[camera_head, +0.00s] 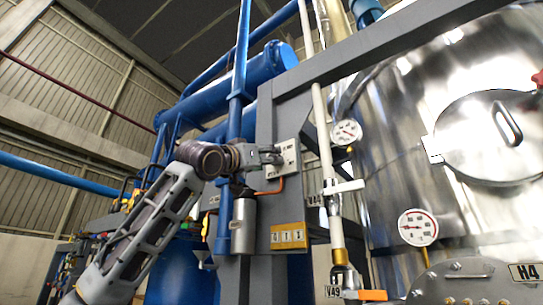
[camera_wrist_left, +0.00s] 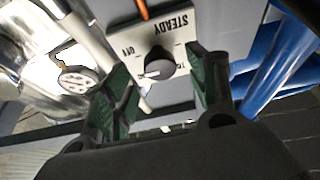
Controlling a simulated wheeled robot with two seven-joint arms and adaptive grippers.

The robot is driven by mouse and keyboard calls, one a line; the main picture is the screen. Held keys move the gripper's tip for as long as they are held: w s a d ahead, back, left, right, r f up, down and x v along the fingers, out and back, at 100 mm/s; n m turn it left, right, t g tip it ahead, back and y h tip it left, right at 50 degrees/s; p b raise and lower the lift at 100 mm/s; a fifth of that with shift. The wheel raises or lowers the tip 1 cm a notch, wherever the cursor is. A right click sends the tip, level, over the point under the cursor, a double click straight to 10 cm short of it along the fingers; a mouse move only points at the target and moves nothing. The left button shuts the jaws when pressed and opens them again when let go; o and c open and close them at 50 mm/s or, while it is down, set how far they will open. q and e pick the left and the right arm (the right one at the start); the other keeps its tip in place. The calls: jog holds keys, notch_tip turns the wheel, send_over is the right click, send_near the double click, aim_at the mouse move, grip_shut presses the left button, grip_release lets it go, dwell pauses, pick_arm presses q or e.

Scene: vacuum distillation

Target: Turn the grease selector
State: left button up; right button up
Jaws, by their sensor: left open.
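The grease selector is a dark round knob (camera_wrist_left: 158,62) with a pale pointer mark, on a light plate (camera_wrist_left: 178,32) that reads STEADY and OFF, upside down in the left wrist view. In the head view the plate (camera_head: 290,160) sits on a grey column; the knob is hidden there behind my gripper. My left gripper (camera_head: 272,158) is at the plate. In the left wrist view its two green-padded fingers (camera_wrist_left: 160,78) are open, one on each side of the knob. I cannot tell whether they touch it. My right gripper is not in view.
A silver canister (camera_head: 243,225) and a yellow numbered label (camera_head: 288,236) are below the plate. Blue pipes (camera_head: 240,80) run behind my arm.

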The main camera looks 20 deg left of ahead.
pick_arm(q)
jog(key=p+x, duration=0.1)
jog(key=x, duration=0.2)
jog(key=shift+r, duration=0.1)
jog(key=shift+w, duration=0.1)
jog(key=shift+c, duration=0.5)
jog(key=shift+d, duration=0.1)
jog(key=c, duration=0.9)
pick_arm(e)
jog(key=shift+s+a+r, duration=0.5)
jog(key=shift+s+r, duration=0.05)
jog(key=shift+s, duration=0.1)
